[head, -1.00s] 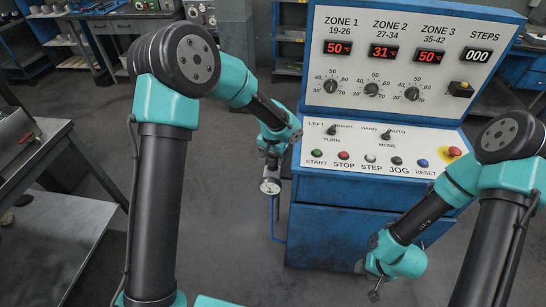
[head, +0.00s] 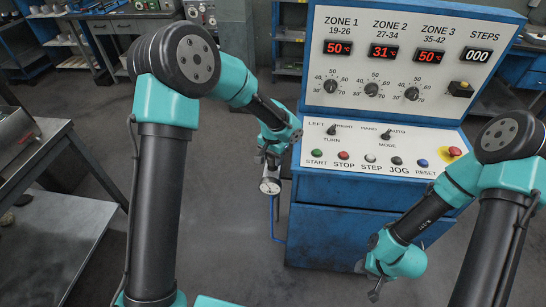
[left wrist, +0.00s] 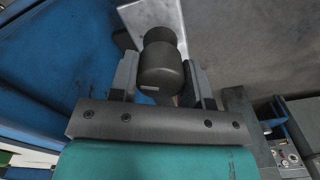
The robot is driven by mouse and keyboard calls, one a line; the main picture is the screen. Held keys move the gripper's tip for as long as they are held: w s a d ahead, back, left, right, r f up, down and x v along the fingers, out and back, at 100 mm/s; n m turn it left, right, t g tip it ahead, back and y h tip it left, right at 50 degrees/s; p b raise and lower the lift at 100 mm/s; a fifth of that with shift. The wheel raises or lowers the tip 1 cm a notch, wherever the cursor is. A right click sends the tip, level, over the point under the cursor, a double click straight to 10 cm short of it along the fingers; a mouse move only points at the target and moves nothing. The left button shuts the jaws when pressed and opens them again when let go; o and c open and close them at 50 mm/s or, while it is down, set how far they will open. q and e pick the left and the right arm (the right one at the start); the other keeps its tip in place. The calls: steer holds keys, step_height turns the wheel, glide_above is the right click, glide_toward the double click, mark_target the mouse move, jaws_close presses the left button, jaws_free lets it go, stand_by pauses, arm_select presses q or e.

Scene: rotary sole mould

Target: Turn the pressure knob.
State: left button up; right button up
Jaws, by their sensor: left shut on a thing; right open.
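The pressure knob (left wrist: 161,72) is a dark grey cylinder in the left wrist view. It sits between the two fingers of my left gripper (left wrist: 163,85), which is shut on it. In the head view my left gripper (head: 270,155) is at the left side of the blue cabinet, just above a round white-faced gauge (head: 270,186). The knob is mostly hidden by the gripper there, and the gauge needle is too small to read. My right gripper (head: 375,290) is open and empty, low in front of the cabinet at the right.
The blue control cabinet (head: 340,222) carries a white panel with zone displays, dials, switches and several coloured buttons. A red stop button (head: 455,152) is near my right arm. A blue pipe (head: 272,222) runs down below the gauge. A grey table (head: 60,215) stands at the left.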

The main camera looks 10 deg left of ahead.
arm_select(q)
steer(key=m, duration=0.4)
steer(key=shift+m, duration=1.6)
steer(key=o, duration=0.9)
step_height(320, 180, up, 18)
steer(key=shift+f, duration=0.25)
